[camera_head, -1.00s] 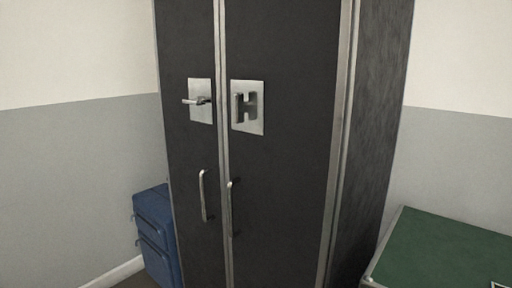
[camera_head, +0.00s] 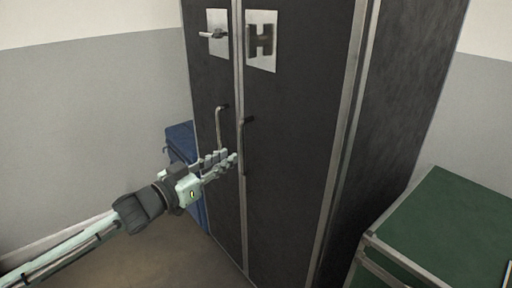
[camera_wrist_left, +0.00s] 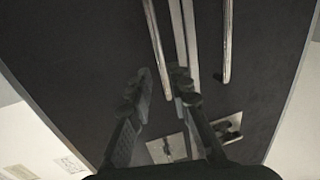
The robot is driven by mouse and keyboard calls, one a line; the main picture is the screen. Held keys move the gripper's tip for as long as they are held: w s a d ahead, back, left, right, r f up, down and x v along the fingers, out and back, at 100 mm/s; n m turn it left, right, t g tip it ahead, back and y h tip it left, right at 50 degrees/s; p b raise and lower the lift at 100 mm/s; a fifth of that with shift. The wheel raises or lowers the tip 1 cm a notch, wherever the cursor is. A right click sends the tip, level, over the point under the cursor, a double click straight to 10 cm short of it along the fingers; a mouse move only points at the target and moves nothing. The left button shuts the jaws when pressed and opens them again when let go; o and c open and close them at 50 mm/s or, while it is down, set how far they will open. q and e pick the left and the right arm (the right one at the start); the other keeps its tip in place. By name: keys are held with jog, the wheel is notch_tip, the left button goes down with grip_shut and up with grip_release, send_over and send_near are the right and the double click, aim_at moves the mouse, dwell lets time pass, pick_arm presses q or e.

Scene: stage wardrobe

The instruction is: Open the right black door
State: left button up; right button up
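The right black door (camera_head: 295,130) of a tall wardrobe is shut, flush with the left black door (camera_head: 212,80). Its upright metal bar handle (camera_head: 241,148) is near the middle seam. My left gripper (camera_head: 228,162) reaches in from the left, with its fingertips at the lower part of this handle. In the left wrist view, which looks turned over, the two fingers (camera_wrist_left: 160,82) stand apart and the right door's handle (camera_wrist_left: 156,45) runs between them. I cannot tell whether they touch it. The left door's handle (camera_wrist_left: 228,40) is beside them. My right gripper is not in view.
A metal plate with an H-shaped fitting (camera_head: 261,42) is on the right door above the handle; a lever plate (camera_head: 217,33) is on the left door. A blue case (camera_head: 180,140) stands left of the wardrobe. A green-topped chest (camera_head: 440,225) stands at the right.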

pick_arm(q)
send_over(243, 170)
jog(key=shift+w, duration=0.35)
jog(key=shift+c, duration=0.6)
grip_shut()
